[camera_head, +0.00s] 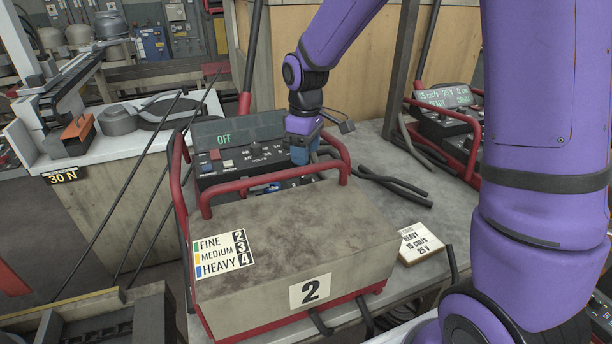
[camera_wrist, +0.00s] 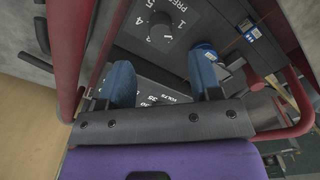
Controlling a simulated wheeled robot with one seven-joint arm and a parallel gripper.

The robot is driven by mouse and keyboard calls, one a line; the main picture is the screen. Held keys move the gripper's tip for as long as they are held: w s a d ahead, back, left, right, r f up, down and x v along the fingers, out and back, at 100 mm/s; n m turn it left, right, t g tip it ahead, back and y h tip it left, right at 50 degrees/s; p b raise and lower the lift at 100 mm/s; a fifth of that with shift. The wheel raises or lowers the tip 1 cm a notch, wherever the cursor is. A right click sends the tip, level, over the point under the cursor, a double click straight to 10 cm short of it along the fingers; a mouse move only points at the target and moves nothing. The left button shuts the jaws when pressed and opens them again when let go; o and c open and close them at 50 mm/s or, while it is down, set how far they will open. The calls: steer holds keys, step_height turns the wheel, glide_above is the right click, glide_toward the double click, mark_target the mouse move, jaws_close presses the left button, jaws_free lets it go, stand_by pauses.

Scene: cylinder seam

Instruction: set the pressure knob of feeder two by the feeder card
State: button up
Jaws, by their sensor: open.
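Feeder two (camera_head: 285,235) is a grey box in a red tube frame, marked 2, with a dark control panel (camera_head: 225,165) behind it. Its display (camera_head: 225,138) reads OFF. The feeder card (camera_head: 222,254) on the box lists FINE 2, MEDIUM 3 and HEAVY 4, with green, yellow and blue marks. The dark pressure knob (camera_wrist: 160,30) shows in the wrist view, ringed by numbers; I cannot tell its setting. My gripper (camera_wrist: 162,78) is open and empty, its blue fingers apart, with the knob ahead between them. My gripper also shows over the panel in the head view (camera_head: 303,152).
A white card (camera_head: 420,243) on the grey table reads HEAVY, 15 cm/s, 25 V. A second red-framed unit (camera_head: 440,120) with a lit display stands at the right. Red frame tubes (camera_wrist: 68,60) flank my gripper. Black rods lie around the feeder.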

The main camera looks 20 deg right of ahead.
mark_target(306, 181)
step_height(306, 181, down, 8)
steer(key=shift+r, duration=0.1)
stand_by(0.4)
steer(key=c, duration=0.9)
